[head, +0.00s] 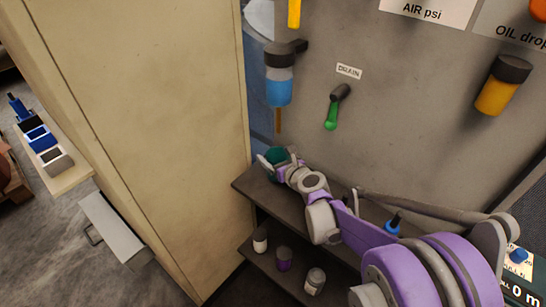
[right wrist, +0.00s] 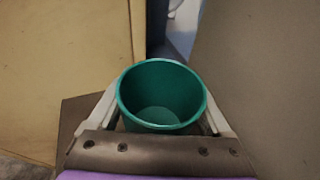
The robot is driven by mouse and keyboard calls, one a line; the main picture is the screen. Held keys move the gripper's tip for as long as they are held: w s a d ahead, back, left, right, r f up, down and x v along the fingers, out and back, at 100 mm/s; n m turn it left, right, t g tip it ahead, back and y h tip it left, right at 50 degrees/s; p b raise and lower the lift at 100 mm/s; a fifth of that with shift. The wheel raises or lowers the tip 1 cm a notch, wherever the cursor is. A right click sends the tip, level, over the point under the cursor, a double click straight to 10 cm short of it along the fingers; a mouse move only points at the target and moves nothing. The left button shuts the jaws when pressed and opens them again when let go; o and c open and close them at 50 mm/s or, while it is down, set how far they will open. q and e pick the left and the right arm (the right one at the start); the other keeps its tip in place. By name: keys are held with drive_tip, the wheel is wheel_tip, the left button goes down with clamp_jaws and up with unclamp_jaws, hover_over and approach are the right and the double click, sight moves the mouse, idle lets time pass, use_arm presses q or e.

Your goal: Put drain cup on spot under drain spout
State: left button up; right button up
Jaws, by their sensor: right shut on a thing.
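The green drain cup (head: 274,155) is upright between the fingers of my right gripper (head: 284,163). In the right wrist view the cup (right wrist: 161,98) shows its open rim and empty inside, with a finger on each side. The brown drain spout (head: 278,121) hangs below a blue filter bowl (head: 279,87), a little above the cup in the head view. The cup is near the back left end of the dark shelf (head: 263,186); I cannot tell whether it touches the shelf. The spot under the spout cannot be made out. My left gripper is out of view.
A tan cabinet (head: 150,130) stands close to the left of the shelf. A grey panel (head: 400,120) rises behind, with a green-handled drain valve (head: 331,113) and a yellow bowl (head: 494,96).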

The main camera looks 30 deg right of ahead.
drive_tip(key=shift+r, duration=0.1)
drive_tip(key=o, duration=1.4)
drive_tip(key=shift+f, duration=0.2)
drive_tip(key=shift+c, duration=0.2)
drive_tip(key=shift+r, duration=0.1)
